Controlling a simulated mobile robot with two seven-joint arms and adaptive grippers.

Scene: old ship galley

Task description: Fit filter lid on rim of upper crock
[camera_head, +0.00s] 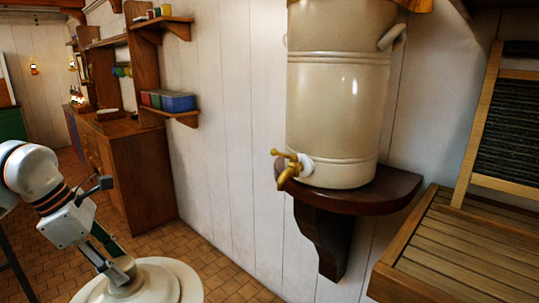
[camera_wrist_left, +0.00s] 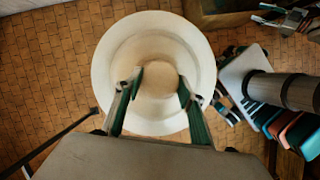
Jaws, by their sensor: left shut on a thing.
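The filter lid (camera_head: 160,284) is a round cream disc with a raised rim, low at the left in the head view. My left gripper (camera_head: 120,271) is shut on it near its middle; the exact grip is hard to see. In the left wrist view the lid (camera_wrist_left: 108,70) lies beyond my left fingertips (camera_wrist_left: 159,88). The cream crock (camera_head: 338,110) stands upright on a wall shelf, well right of the lid and apart from it. The upper crock's rim is out of view above. A grey jointed shape (camera_wrist_left: 285,18) may be my right gripper; its jaws are unclear.
A brass tap (camera_head: 287,170) sticks out from the crock. The dark wooden shelf (camera_head: 390,192) bears the crock. A slatted wooden counter (camera_head: 470,245) is at the right. A wooden cabinet (camera_head: 130,165) stands at the left. Tiled floor (camera_head: 210,255) between is clear.

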